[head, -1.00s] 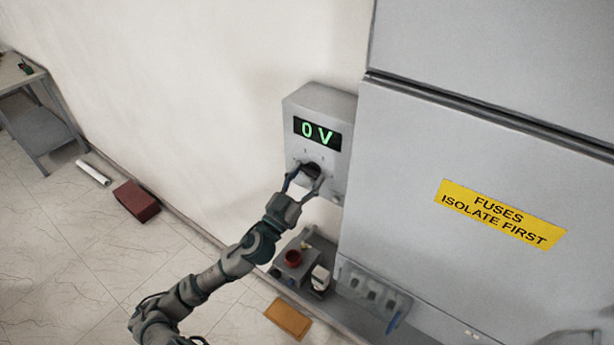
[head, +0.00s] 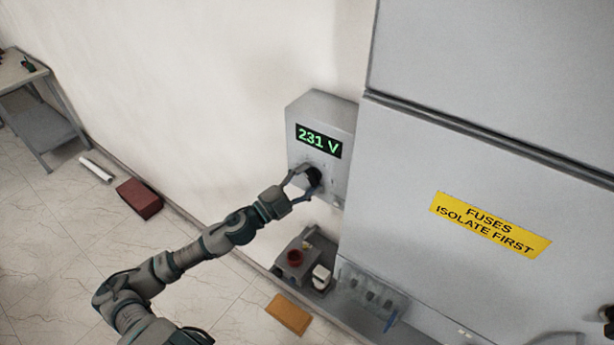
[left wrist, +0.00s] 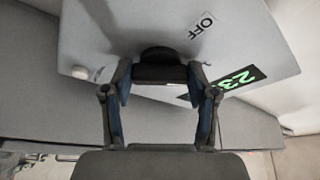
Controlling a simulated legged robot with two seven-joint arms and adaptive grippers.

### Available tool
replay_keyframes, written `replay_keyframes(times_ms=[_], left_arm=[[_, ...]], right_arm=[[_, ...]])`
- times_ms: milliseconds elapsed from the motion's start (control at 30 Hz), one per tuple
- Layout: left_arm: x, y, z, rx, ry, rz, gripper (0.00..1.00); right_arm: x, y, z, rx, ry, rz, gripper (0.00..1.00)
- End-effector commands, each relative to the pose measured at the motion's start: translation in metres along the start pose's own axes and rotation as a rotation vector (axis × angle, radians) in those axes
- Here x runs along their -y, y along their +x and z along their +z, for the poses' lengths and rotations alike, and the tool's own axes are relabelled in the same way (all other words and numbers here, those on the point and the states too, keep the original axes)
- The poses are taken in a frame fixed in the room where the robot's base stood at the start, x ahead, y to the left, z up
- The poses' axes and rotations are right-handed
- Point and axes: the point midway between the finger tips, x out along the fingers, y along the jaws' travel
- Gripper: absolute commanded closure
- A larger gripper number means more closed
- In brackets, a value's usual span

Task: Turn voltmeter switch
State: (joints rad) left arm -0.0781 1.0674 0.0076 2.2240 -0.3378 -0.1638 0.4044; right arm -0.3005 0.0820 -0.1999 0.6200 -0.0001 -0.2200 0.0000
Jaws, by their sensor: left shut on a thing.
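The voltmeter (head: 324,116) is a grey box on the wall, left of the large grey cabinet. Its display (head: 318,141) reads 231 V in green. The black switch knob (head: 313,177) sits below the display. My left gripper (head: 306,180) is shut on the knob, its fingers on either side of it. In the left wrist view the knob (left wrist: 160,56) lies between the blue-padded fingers (left wrist: 160,84), with an OFF label (left wrist: 202,25) near it and part of the display (left wrist: 238,80) at the right. A small part of my right arm may show at the right edge.
The grey cabinet (head: 400,180) with a yellow FUSES ISOLATE FIRST label (head: 490,224) stands close on the right. A red-brown box (head: 139,199) and a table (head: 42,120) are at left.

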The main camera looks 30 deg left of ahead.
Motion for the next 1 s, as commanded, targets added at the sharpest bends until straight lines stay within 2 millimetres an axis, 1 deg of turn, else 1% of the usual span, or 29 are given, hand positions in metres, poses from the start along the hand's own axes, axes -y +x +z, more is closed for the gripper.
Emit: replay_keyframes(times_ms=[33,133,600,1000], left_arm=[[0.0029,0.0006,-0.0008,0.001,0.046,0.017,0.77],[0.0027,0.0006,-0.0006,0.001,0.135,0.054,0.77],[0.0017,0.0003,-0.0006,0.001,0.547,0.227,0.77],[0.0021,0.0000,-0.0022,-0.001,0.846,0.354,0.77]], right_arm=[[-0.0004,-0.0031,-0.0004,0.000,0.000,0.000,0.60],[-0.0004,-0.0046,-0.0007,0.000,0.000,0.000,0.60],[0.0000,-0.0048,-0.0010,-0.001,0.000,0.000,0.60],[0.0032,-0.0047,-0.0018,-0.002,0.002,-0.004,0.60]])
